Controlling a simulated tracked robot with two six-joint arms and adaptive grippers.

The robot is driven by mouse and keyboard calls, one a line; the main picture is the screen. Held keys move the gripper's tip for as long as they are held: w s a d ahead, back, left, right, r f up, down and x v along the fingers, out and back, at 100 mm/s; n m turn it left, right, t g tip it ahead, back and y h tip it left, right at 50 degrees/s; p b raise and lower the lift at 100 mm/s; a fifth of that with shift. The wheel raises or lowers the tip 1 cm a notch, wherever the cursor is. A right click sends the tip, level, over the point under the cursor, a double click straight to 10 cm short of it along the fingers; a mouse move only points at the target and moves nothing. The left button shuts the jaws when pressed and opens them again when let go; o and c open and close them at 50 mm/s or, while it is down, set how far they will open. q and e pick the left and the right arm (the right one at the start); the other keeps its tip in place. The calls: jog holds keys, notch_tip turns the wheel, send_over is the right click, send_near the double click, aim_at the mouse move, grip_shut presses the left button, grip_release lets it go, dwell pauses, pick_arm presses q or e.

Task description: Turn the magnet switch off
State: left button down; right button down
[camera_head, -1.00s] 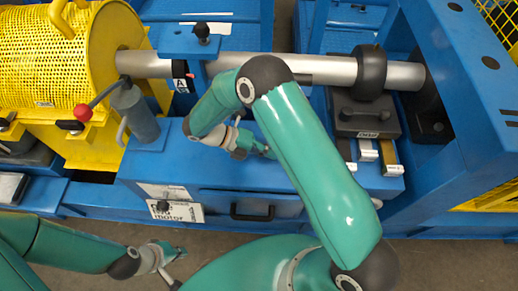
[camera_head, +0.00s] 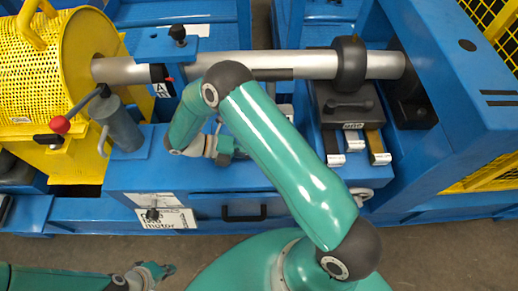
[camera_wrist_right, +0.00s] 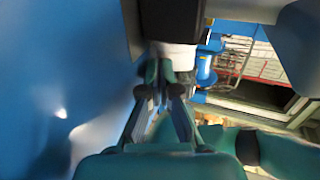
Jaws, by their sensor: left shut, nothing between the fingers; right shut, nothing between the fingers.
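A black block (camera_head: 345,108) with a dark bar handle on top stands on the right of the blue bench. Its small label is too blurred to read, and I cannot tell whether this is the magnet switch. My right gripper (camera_head: 231,148) is over the blue bench top, left of the black block and well apart from it. In the right wrist view its fingers (camera_wrist_right: 162,75) are together and empty, close to a blue surface. My left gripper (camera_head: 163,270) is shut and empty low at the left, in front of the bench and over the floor.
A steel shaft (camera_head: 290,66) runs across the back from a yellow mesh guard (camera_head: 50,75). A red-knobbed lever (camera_head: 60,125) and a grey cylinder (camera_head: 124,130) stand at left. A drawer handle (camera_head: 243,213) is on the front. Blue frame stands at right.

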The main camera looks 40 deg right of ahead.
jog(key=shift+r, duration=0.1)
jog(key=shift+r+p, duration=0.65)
jog(key=shift+r, duration=0.1)
jog(key=shift+w+a, duration=0.1)
